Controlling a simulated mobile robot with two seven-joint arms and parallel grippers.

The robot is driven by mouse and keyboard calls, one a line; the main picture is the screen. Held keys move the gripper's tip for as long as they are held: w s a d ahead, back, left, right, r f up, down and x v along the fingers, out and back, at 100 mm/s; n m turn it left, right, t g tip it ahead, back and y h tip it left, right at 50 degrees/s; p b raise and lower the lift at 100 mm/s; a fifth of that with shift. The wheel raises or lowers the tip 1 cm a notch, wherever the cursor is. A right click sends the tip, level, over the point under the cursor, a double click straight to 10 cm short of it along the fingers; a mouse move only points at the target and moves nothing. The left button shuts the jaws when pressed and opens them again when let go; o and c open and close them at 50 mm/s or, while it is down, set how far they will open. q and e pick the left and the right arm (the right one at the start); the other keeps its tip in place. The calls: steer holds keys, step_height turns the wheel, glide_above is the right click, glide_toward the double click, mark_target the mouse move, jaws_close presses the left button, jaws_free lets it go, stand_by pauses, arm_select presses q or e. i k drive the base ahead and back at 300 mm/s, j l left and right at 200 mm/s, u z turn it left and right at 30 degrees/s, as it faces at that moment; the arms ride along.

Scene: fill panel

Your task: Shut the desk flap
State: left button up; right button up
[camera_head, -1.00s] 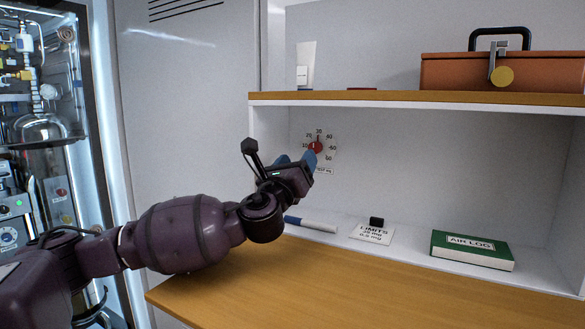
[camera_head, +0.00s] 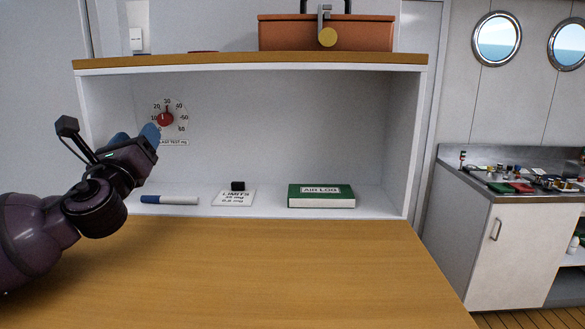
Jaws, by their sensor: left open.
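The desk flap (camera_head: 260,275) is a wooden board lying flat, folded down in front of an open white cubby (camera_head: 260,120). Its near edge runs out of the bottom of the view. My left gripper (camera_head: 135,137) is open, with blue fingertips, at the left side of the cubby opening. It is above the flap and appears to hold nothing. I cannot tell how deep the fingers reach. My right gripper is not in view.
In the cubby are a dial with a red knob (camera_head: 165,118), a blue-and-white marker (camera_head: 170,200), a LIMITS card (camera_head: 233,198) and a green AIR LOG book (camera_head: 320,196). An orange toolbox (camera_head: 290,33) stands on top. A cluttered counter (camera_head: 520,196) is at right.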

mark_target(152, 272)
steer(key=k+j, duration=0.35)
steer(key=j, duration=0.15)
steer(key=k+j, duration=0.4)
steer(key=j, duration=0.1)
